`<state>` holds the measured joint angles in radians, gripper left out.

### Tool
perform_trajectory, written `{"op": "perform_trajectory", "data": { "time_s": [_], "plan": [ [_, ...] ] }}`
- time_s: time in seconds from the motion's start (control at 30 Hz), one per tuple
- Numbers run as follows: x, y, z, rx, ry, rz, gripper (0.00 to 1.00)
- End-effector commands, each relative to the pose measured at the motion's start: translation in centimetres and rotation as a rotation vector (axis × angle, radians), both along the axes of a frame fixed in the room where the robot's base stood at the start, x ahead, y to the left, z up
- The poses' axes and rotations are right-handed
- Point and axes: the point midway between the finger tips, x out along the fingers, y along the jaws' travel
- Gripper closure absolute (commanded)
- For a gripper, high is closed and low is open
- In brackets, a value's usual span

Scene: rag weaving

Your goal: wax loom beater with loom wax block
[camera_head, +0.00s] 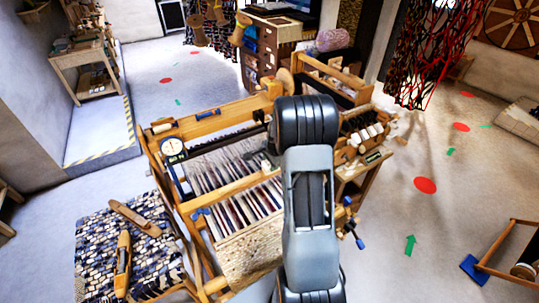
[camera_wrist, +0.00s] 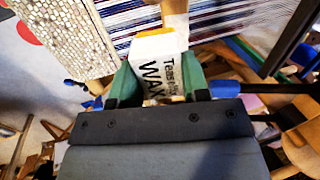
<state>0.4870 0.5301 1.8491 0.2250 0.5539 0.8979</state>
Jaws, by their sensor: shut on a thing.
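My gripper (camera_wrist: 164,84) is shut on the loom wax block (camera_wrist: 160,62), between its two green fingers in the wrist view. The block is white with black "WAX" lettering and a yellow-orange edge at its far end. A pale wooden bar (camera_wrist: 175,12) shows just beyond that end; I cannot tell whether they touch. In the head view the wooden loom stands in the middle, and a wooden crossbar (camera_head: 236,186) over the striped warp looks like the beater. My arm covers the loom's right part and hides the gripper and block there.
Woven cloth (camera_head: 252,247) hangs at the loom's front. A patterned rug (camera_head: 95,245) with wooden shuttles lies at lower left. Blue-handled parts (camera_head: 351,222) stick out at the loom's right. Open floor lies to the right, with a wooden frame (camera_head: 508,250) at lower right.

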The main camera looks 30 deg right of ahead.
Motion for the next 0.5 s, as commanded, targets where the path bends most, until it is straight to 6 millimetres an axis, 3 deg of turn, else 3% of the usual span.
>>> {"op": "perform_trajectory", "data": {
  "time_s": [0.2,0.5],
  "plan": [
    [-0.3,-1.4,0.4,-0.001,-0.007,-0.065,0.84],
    [-0.5,-1.6,0.3,-0.001,-0.007,-0.070,0.84]
  ]
}}
